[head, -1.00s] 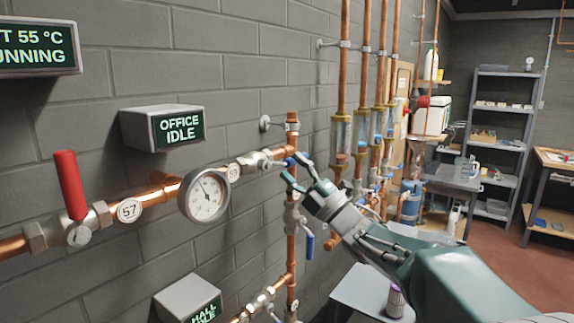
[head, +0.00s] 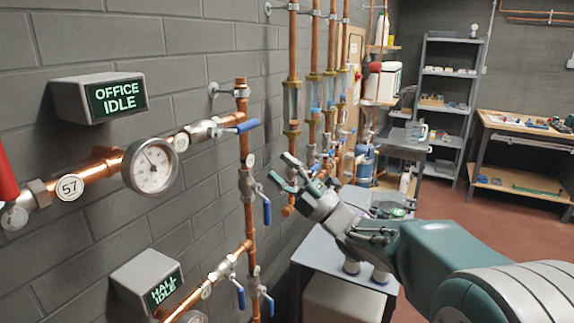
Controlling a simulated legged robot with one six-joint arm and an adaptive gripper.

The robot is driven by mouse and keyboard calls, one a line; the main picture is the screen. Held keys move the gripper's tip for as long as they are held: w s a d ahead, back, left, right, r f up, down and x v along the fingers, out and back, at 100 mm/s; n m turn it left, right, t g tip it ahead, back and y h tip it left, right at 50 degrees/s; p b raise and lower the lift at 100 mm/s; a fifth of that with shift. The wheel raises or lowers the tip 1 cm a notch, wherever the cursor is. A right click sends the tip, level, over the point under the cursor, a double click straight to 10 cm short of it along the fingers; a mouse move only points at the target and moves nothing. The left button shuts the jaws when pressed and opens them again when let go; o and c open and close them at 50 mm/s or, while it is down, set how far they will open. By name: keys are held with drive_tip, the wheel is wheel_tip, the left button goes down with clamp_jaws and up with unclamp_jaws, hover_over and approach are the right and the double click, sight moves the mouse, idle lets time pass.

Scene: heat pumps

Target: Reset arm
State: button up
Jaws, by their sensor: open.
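My gripper (head: 291,177) is open and empty, in the middle of the head view. Its fingers point up and left toward the copper pipework. It appears to be in front of the vertical copper pipe (head: 248,215) and apart from the blue valve handles. The upper blue handle (head: 243,127) lies along the horizontal pipe. A lower blue handle (head: 267,212) hangs down beside the vertical pipe. My arm reaches in from the lower right.
The wall carries a gauge (head: 152,168), an OFFICE IDLE box (head: 98,99) and a HALL IDLE box (head: 147,282). A small table (head: 328,262) stands below my gripper. Shelves (head: 449,70) and a workbench (head: 525,135) stand behind. Open red floor (head: 475,225) lies to the right.

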drive_tip(key=s+d+f+m+t+h, duration=0.2)
drive_tip(key=d+m+t+h, duration=0.1)
drive_tip(key=d+m+h, duration=0.7)
drive_tip(key=s+d+f+m+t+h, duration=0.3)
drive_tip(key=d+m+h, duration=0.4)
drive_tip(key=m+h, duration=0.4)
drive_tip(key=s+d+f+m+g, duration=0.1)
drive_tip(key=s+f+m+g, duration=0.2)
drive_tip(key=s, duration=0.4)
drive_tip(key=s+d+f+m+g+h, duration=0.1)
drive_tip(key=s+d+f+m+g, duration=0.1)
drive_tip(key=s+f, duration=0.4)
drive_tip(key=s+d+f+m+g, duration=0.1)
drive_tip(key=s+f+m+g, duration=0.3)
drive_tip(key=s, duration=0.6)
drive_tip(key=shift+d+f+m+g, duration=0.3)
drive_tip(key=shift+m+g, duration=0.2)
drive_tip(key=shift+g, duration=0.2)
